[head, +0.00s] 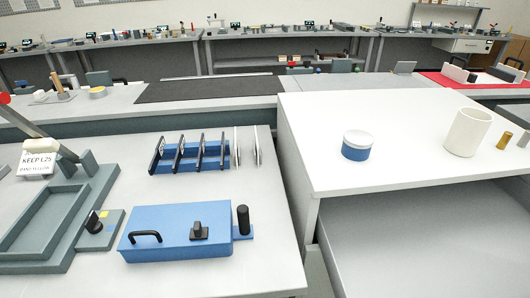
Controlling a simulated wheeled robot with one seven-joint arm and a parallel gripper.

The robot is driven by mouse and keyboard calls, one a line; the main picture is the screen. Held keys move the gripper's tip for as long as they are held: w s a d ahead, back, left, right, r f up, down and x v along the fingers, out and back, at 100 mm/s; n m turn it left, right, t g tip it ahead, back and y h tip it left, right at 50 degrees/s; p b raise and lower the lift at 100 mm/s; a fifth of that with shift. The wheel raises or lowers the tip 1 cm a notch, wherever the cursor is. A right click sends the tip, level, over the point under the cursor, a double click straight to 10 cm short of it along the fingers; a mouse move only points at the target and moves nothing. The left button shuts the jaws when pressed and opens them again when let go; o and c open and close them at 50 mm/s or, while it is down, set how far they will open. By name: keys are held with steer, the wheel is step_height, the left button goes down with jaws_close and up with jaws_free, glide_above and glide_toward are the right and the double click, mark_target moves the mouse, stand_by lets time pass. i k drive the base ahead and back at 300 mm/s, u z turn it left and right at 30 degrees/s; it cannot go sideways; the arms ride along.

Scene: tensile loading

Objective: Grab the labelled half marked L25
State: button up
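A white block with a printed label reading "KEEP L25" (40,163) is at the left edge in the head view. A second, smaller line of print below it is too small to read surely. The block sits beside a grey bar with a red knob (4,98) at its end, behind a grey-green tray (45,225). Whether it rests on a support or is held there, I cannot tell. My gripper is not in view.
A blue box (175,232) with black handles stands at the front of the left table. A blue rack (190,158) with several upright dark-edged plates is behind it. The white table at right holds a blue-and-white tub (357,146) and a white cup (467,132); its near middle is clear.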

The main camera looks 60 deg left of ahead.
mark_target(202, 142)
steer(key=u, duration=0.05)
steer(key=k, duration=0.45)
steer(key=u, duration=2.45)
steer(key=i, duration=0.25)
steer(key=z, duration=2)
